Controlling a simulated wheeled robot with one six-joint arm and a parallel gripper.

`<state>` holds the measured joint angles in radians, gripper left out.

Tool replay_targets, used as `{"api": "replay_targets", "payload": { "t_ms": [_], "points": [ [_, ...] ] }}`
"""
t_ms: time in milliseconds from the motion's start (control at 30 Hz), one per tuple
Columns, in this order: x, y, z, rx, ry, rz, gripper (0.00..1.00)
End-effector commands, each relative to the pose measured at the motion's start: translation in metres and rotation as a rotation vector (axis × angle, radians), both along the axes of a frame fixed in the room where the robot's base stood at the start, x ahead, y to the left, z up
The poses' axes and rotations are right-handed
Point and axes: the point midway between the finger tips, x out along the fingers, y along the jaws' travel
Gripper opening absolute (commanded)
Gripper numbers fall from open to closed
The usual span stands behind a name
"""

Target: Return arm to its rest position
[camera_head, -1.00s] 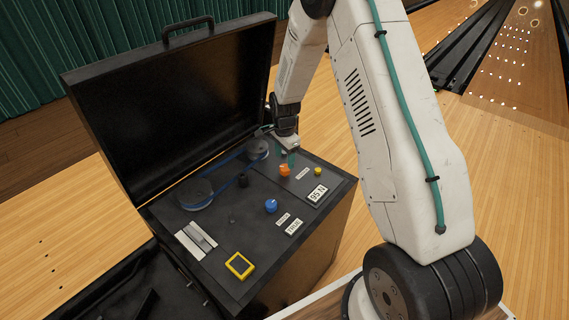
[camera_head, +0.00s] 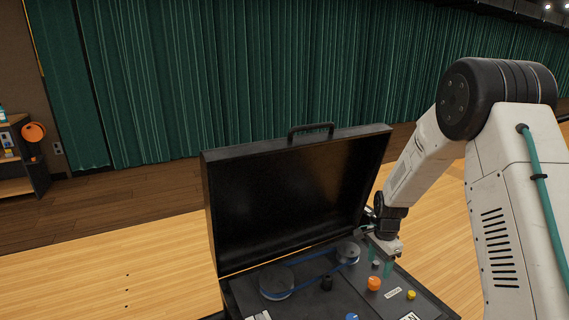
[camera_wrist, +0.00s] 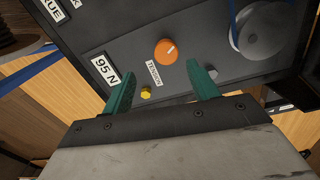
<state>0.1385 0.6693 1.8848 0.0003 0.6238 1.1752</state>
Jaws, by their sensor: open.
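My gripper (camera_head: 378,262) is over the right part of the open ball return machine's panel (camera_head: 315,296). In the wrist view its two green fingers (camera_wrist: 162,88) are spread apart with nothing between them. An orange knob (camera_wrist: 166,52) with a white mark lies beyond the fingertips, apart from them, and it also shows in the head view (camera_head: 373,284). A small yellow knob (camera_wrist: 146,92) shows near the left finger. My arm reaches in from the right, bent at the elbow.
The raised black lid (camera_head: 295,200) stands behind the panel, close to my wrist. Pulleys (camera_head: 277,282) with a blue belt sit on the panel's left. A green curtain (camera_head: 250,80) hangs behind. A shelf (camera_head: 20,160) stands far left. Wooden floor around the machine is clear.

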Motion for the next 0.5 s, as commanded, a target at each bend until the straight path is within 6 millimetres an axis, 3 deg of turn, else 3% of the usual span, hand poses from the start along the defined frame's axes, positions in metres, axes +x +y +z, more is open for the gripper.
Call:
{"api": "replay_targets", "payload": {
  "t_ms": [67,133,367,500],
  "points": [
    [-0.022,0.003,-0.006,0.015,0.065,0.098,0.59],
    [-0.044,0.006,0.003,0.037,0.116,0.207,0.59],
    [-0.099,0.019,0.069,0.089,0.179,0.504,0.59],
    [-0.135,0.029,0.117,0.115,0.188,0.672,0.59]
  ]
}}
